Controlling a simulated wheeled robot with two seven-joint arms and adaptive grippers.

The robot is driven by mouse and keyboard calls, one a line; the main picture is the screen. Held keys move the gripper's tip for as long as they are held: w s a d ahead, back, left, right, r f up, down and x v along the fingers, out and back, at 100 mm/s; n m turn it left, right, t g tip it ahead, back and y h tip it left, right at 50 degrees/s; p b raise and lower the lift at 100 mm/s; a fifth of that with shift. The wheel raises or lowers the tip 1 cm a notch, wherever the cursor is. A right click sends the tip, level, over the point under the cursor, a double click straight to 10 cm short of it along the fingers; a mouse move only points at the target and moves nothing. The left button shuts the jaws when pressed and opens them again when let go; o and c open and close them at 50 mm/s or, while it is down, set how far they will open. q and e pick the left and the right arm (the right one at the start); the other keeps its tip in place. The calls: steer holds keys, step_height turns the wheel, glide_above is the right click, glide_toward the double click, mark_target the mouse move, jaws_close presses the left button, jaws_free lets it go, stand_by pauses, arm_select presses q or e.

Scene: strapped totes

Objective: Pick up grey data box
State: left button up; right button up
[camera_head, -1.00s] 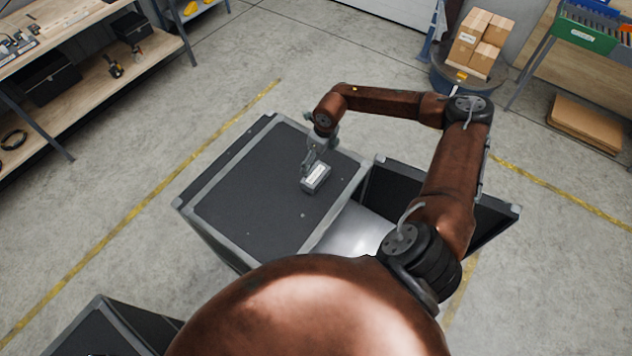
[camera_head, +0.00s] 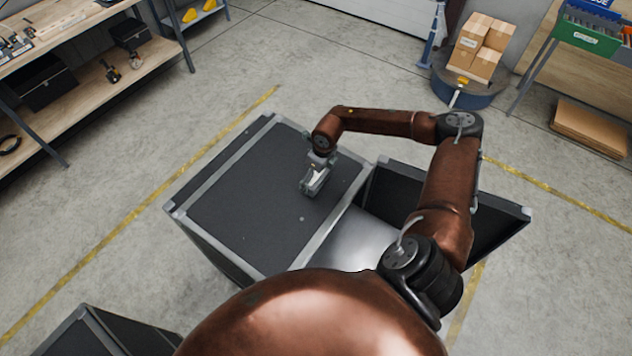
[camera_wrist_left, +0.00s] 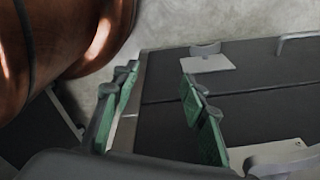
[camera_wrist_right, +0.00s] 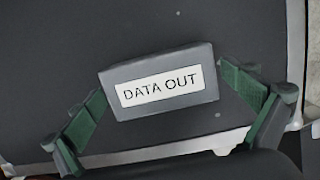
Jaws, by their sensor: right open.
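The grey data box (camera_head: 316,186) lies on the dark top of a large case, near its right edge. In the right wrist view the box (camera_wrist_right: 160,82) shows a white label reading "DATA OUT". My right gripper (camera_head: 317,175) is over the box and partly covers it in the head view. In the right wrist view its green-padded fingers (camera_wrist_right: 163,90) are open, one on each side of the box. I cannot tell whether they touch it. My left gripper (camera_wrist_left: 158,80) is open and looks empty in the left wrist view, with dark case panels beyond it.
The closed case (camera_head: 290,262) has a metal-edged rim. Right of it stands an open compartment with a raised dark lid (camera_head: 490,215). Another dark case (camera_head: 85,315) is at the lower left. Shelving (camera_head: 150,55) stands at the upper left. Cartons (camera_head: 482,45) stand at the upper right.

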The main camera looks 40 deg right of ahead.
steer(key=shift+w+f, duration=0.1)
steer(key=shift+f, duration=0.25)
steer(key=shift+r, duration=0.1)
steer(key=shift+c, duration=0.8)
steer(key=c, duration=1.4)
